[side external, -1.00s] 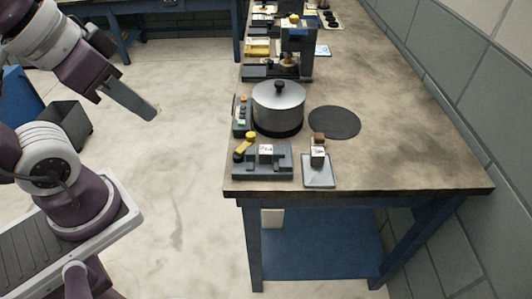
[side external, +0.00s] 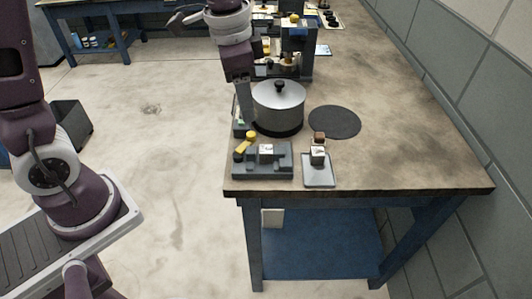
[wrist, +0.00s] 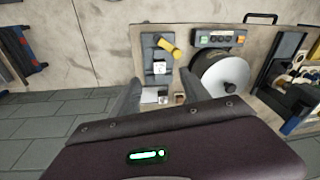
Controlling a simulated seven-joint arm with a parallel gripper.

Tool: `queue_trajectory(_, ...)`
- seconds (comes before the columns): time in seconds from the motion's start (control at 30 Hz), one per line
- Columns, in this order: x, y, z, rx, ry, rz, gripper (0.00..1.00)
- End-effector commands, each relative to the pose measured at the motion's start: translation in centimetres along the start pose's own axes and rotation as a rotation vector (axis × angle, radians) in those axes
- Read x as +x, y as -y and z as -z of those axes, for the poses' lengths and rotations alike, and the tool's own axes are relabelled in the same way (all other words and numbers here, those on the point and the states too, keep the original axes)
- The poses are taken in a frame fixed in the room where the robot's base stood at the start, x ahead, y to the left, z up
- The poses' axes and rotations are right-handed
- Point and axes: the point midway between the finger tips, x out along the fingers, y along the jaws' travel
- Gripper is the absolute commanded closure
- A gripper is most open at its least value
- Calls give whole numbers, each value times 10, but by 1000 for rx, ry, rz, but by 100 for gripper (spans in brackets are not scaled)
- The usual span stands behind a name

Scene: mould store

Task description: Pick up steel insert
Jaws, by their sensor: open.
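A small grey metal block with a pale label (side external: 317,155) stands on a light tray (side external: 319,180) near the bench's front edge; I take it for the steel insert. A similar labelled block (side external: 266,150) sits in a dark grey fixture (side external: 281,173) with a yellow handle, to its left. In the wrist view the fixture (wrist: 150,50) and its labelled block (wrist: 160,68) show ahead, and the tray's block (wrist: 162,98) lies partly behind my gripper body. My gripper (side external: 245,119) is open, pointing down beside the pot, apart from both blocks; its two fingers show in the wrist view (wrist: 160,78).
A steel pot (side external: 279,105) with a black-knobbed lid stands close to my gripper, also in the wrist view (wrist: 226,74). A round dark mat (side external: 334,122) lies right of it. A brown block (side external: 319,138) is behind the tray. The bench's right side is clear.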

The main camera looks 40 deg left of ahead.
Motion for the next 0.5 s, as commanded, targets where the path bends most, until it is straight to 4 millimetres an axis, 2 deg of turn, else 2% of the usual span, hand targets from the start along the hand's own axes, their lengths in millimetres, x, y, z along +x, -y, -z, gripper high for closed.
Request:
queue_trajectory(0.03,26,3,13,56,38,-27,45)
queue_trajectory(0.1,56,6,27,129,71,-56,45)
queue_trajectory(0.2,83,6,38,192,97,-83,45)
queue_trajectory(0.33,101,5,40,218,107,-94,45)
queue_trajectory(0.5,126,-1,32,217,109,-95,45)
